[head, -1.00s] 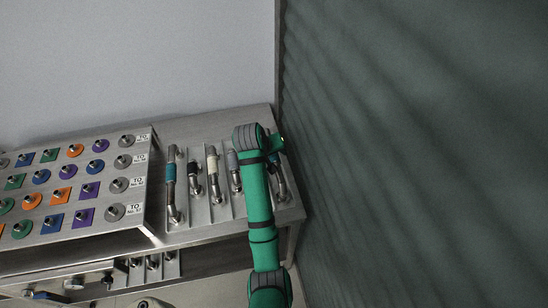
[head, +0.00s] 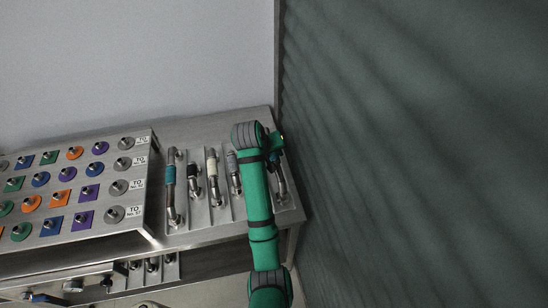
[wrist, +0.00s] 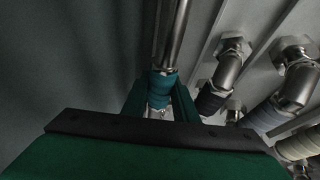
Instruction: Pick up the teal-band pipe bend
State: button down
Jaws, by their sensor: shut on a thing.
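A pipe bend with a teal band (wrist: 163,84) stands between the two fingers of my gripper (wrist: 160,97) in the wrist view. The fingers are shut on it at the band. Its steel tube runs up and away from the fingers; its near end is hidden behind my gripper's body. Part of a pipe bend (head: 281,184) shows beside my arm there. Another bend with a teal band (head: 171,174) lies at the rack's left end.
Bends with a dark band (head: 193,172), a cream band (head: 212,167) and a grey band (head: 232,162) lie between. A sloped panel (head: 75,185) of coloured knobs stands left. The dark wall (head: 420,150) is close on the right. More fittings (head: 152,265) sit on a lower shelf.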

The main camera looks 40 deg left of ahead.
jog(key=s+d+r, duration=0.3)
jog(key=s+r, duration=0.8)
jog(key=s, duration=0.2)
jog(key=shift+s+d, duration=0.15)
jog(key=shift+s, duration=0.2)
dwell(0.5)
jog(key=shift+w+d+r, duration=0.1)
notch_tip(320, 180, up, 8)
dwell(1.0)
jog(key=shift+w, duration=0.1)
